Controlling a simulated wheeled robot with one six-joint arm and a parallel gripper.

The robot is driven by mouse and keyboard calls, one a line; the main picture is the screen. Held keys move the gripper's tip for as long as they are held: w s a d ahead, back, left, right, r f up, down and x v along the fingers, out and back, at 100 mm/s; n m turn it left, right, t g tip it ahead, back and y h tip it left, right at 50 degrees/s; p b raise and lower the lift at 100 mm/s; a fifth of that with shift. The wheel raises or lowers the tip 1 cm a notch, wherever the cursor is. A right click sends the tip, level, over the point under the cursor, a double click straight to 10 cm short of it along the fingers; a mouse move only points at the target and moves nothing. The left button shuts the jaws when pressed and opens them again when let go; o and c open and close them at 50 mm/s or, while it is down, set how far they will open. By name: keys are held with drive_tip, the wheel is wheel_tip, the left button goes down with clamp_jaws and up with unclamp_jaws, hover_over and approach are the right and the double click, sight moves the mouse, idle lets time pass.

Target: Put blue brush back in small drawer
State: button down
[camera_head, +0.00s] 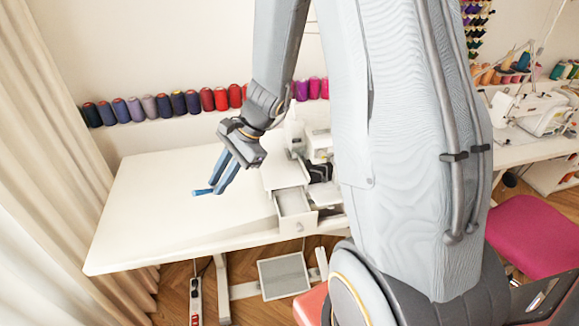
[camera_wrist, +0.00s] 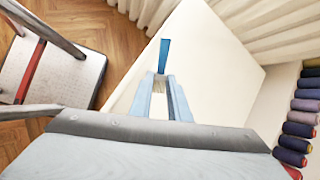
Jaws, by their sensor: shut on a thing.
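The blue brush (camera_head: 203,191) is held at the fingertips of my gripper (camera_head: 219,184) above the white table. In the wrist view the blue brush (camera_wrist: 164,56) sticks out beyond the fingertips of my gripper (camera_wrist: 161,76), which is shut on it. The small drawer (camera_head: 294,208) is pulled open, to the right of my gripper in the head view. It belongs to a small white drawer unit (camera_head: 287,174) at the right part of the table. The drawer's inside looks empty where it shows.
The white table (camera_head: 150,205) is bare on its left side. A row of thread spools (camera_head: 163,107) lines the wall behind. A sewing machine (camera_head: 320,144) stands behind the drawer unit. A pink chair (camera_head: 530,231) is at the right. Curtains (camera_head: 45,150) hang at the left.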

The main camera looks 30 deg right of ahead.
drive_tip(key=s+d+f+n+g+h, duration=0.1)
drive_tip(key=s+d+n+h, duration=0.15)
drive_tip(key=d+n, duration=0.5)
drive_tip(key=s+d+n+g+h, duration=0.1)
drive_tip(key=d+n+h, duration=0.3)
drive_tip(key=d, duration=0.7)
drive_tip(key=shift+a+f+b, duration=0.15)
drive_tip(key=shift+f+b, duration=4.9)
drive_tip(key=shift+f, duration=0.4)
drive_tip(key=shift+f+b, duration=0.55)
drive_tip(key=shift+f, duration=1.05)
drive_tip(key=c, duration=1.6)
unclamp_jaws()
